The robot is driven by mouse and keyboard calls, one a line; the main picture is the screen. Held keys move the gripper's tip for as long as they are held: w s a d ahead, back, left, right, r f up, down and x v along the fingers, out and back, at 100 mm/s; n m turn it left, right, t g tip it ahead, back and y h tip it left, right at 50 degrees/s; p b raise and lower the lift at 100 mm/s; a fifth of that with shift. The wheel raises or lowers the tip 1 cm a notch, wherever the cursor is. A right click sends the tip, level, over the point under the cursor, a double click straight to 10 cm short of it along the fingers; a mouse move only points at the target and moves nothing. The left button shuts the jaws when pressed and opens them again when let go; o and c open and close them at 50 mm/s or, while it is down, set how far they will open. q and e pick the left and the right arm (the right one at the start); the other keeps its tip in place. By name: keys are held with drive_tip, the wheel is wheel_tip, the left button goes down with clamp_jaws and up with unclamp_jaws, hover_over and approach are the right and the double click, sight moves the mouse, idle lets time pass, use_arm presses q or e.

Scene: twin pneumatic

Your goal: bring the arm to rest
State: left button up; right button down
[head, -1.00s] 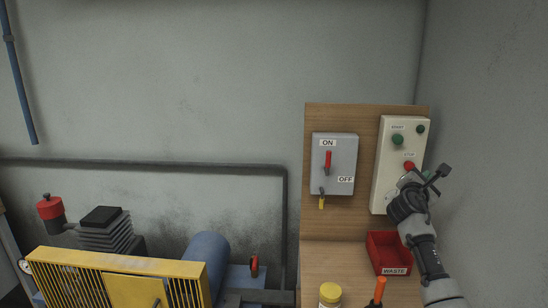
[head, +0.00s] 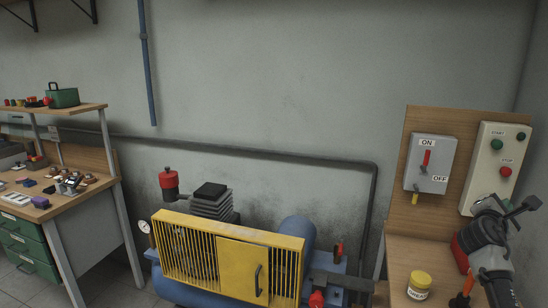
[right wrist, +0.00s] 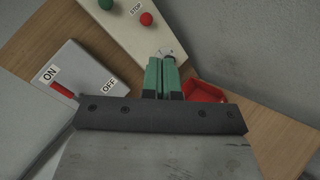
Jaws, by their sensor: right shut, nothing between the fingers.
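My right gripper (head: 512,207) is in front of the lower part of the cream control panel (head: 489,163), at the right of the head view. In the right wrist view its green fingers (right wrist: 161,62) are shut together, with nothing between them. They point at the panel's lower end, below the red STOP button (right wrist: 146,19). The green START button (head: 496,144) is above STOP. I cannot tell whether the fingers touch the panel. My left gripper is not in view.
Left of the panel is a grey switch box (head: 424,178) with its red lever by ON. The red waste bin (right wrist: 205,92) lies close beside the fingers. A yellow-lidded jar (head: 419,280), a compressor (head: 240,250) and a workbench (head: 95,230) stand further left.

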drive_tip(key=s+a+f+m+g+y, duration=0.1)
drive_tip(key=s+a+f+m+y, duration=0.1)
drive_tip(key=s+a+f, duration=0.5)
drive_tip(key=s+a+f+m+g+y, duration=0.1)
drive_tip(key=s+a+f+m+y, duration=0.15)
drive_tip(key=a+f, duration=0.45)
drive_tip(key=s+a+f+m+y, duration=0.2)
drive_tip(key=s+a+f+y, duration=0.15)
drive_tip(key=f, duration=0.75)
drive_tip(key=s+a+f+m+g+y, duration=0.1)
drive_tip(key=s+a+m+g+y, duration=0.15)
drive_tip(key=s+a, duration=0.5)
drive_tip(key=s+a+f+m+g+y, duration=0.1)
drive_tip(key=s+a+f+m+y, duration=0.2)
drive_tip(key=s, duration=0.8)
drive_tip(key=s+a+m+g+y, duration=0.25)
drive_tip(key=s+a, duration=0.35)
drive_tip(key=s, duration=0.3)
wheel_tip(320, 180, down, 27)
drive_tip(key=s+g, duration=0.1)
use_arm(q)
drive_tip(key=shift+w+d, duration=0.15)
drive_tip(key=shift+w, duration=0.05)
use_arm(e)
drive_tip(key=s+d+f+g+h, duration=0.1)
drive_tip(key=s+d+f, duration=0.1)
drive_tip(key=s+f, duration=1.3)
drive_tip(key=shift+s+d+f, duration=0.2)
drive_tip(key=shift+s+d, duration=0.05)
drive_tip(key=shift+s, duration=0.3)
